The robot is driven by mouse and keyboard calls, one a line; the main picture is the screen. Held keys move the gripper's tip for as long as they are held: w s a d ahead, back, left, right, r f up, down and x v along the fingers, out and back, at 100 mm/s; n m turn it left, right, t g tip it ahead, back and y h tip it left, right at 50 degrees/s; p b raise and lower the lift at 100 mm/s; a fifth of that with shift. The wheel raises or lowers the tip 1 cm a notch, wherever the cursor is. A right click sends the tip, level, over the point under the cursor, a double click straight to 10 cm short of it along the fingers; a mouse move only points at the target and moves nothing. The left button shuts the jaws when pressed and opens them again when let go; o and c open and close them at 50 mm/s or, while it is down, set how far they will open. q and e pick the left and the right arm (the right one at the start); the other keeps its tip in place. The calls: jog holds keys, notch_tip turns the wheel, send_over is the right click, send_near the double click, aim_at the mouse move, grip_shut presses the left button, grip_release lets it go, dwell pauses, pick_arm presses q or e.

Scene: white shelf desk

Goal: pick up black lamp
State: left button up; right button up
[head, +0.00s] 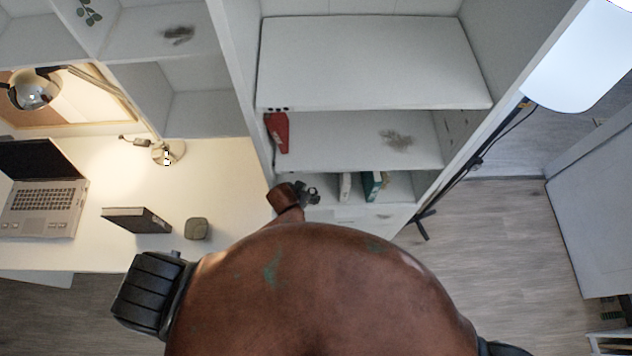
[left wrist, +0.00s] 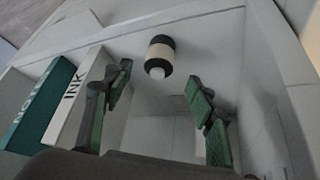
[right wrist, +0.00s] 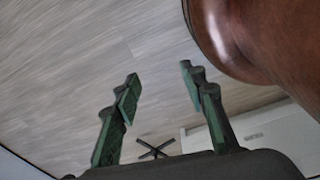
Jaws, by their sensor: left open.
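A small black and cream cylinder with a white tip (left wrist: 160,56), which looks like a small black lamp, stands inside a white shelf compartment in the left wrist view. My left gripper (left wrist: 160,88) is open, and the cylinder shows between its fingertips, farther in and apart from them. In the head view my left gripper (head: 308,194) is at the lower shelf compartment; the cylinder cannot be made out there. My right gripper (right wrist: 157,82) is open and empty over the floor. A desk lamp with a shiny head (head: 34,90) is at the far left in the head view.
Books, one teal (left wrist: 38,103) and one white (left wrist: 78,95), stand left of my left gripper. The shelf's side wall is close on the right. A floor lamp with a white shade (head: 578,62) stands right of the shelf. A laptop (head: 42,205) is on the desk.

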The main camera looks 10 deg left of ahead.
aim_at(313, 193)
pick_arm(q)
jog(key=shift+x, duration=0.9)
jog(key=shift+w+f, duration=0.15)
jog(key=shift+f, duration=0.2)
jog(key=b+x, duration=0.1)
jog(key=x, duration=0.3)
jog(key=shift+d+f, duration=0.1)
jog(key=shift+f, duration=0.2)
jog(key=shift+w+f, duration=0.15)
jog(key=shift+f, duration=0.1)
pick_arm(e)
jog(key=shift+s+d+f, duration=0.5)
jog(key=shift+s+f, duration=0.05)
jog(key=shift+s, duration=0.1)
pick_arm(q)
jog(key=shift+c, duration=0.2)
pick_arm(e)
jog(key=shift+s, duration=0.1)
pick_arm(q)
jog(key=c, duration=1.2)
jog(key=shift+c, duration=0.2)
pick_arm(e)
jog(key=shift+s+a, duration=0.3)
jog(key=shift+s, duration=0.15)
